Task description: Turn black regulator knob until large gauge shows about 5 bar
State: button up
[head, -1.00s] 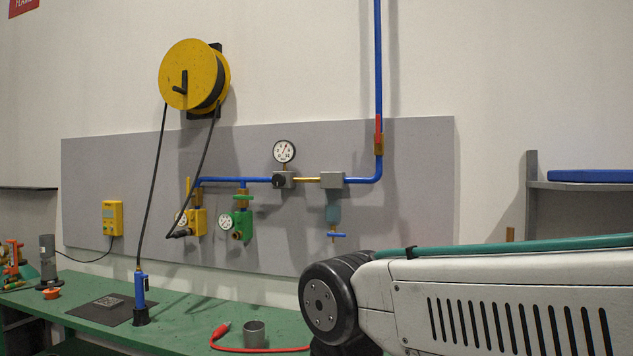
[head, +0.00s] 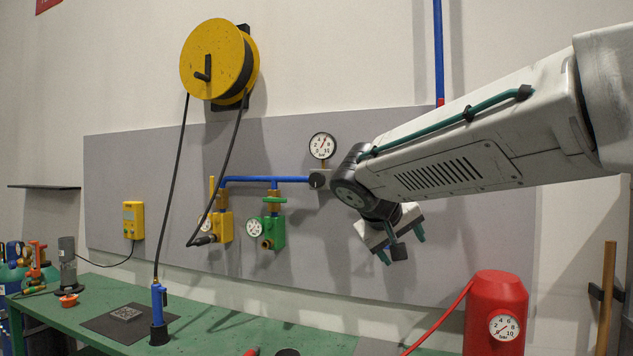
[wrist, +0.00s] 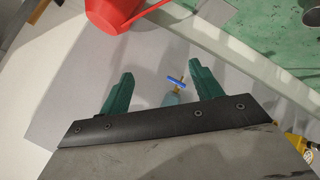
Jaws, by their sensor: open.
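The large gauge (head: 322,146), with a white round dial, stands above the blue pipe on the grey wall panel. Its needle is too small to read surely. The black regulator knob (head: 316,180) faces out below the gauge, just left of my arm's dark joint. My gripper (head: 403,254) hangs to the right of the knob and lower, in front of the panel, apart from it. In the wrist view my gripper (wrist: 161,87) has its two green fingers spread with nothing held. The knob and gauge do not show there.
A red tank (head: 494,310) with its own gauge stands at the lower right. Yellow (head: 222,226) and green (head: 273,232) valve units with small gauges sit left of the knob. A hose reel (head: 215,62) hangs above. The green bench (head: 205,325) runs below.

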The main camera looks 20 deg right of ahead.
jog(key=w+a+r+t+h, duration=0.1)
jog(key=w+a+r+t, duration=0.15)
jog(key=w, duration=0.45)
jog(key=w+a+r+t+h, duration=0.1)
jog(key=w+a+r, duration=0.15)
jog(key=w, duration=0.35)
jog(key=n+t, duration=0.1)
jog(key=t, duration=0.4)
send_near(315, 180)
jog(key=x, duration=0.3)
jog(key=shift+h, duration=0.4)
jog(key=shift+x, duration=3.4)
jog(key=shift+a+f, duration=0.1)
jog(key=shift+a, duration=0.05)
jog(key=c, duration=1)
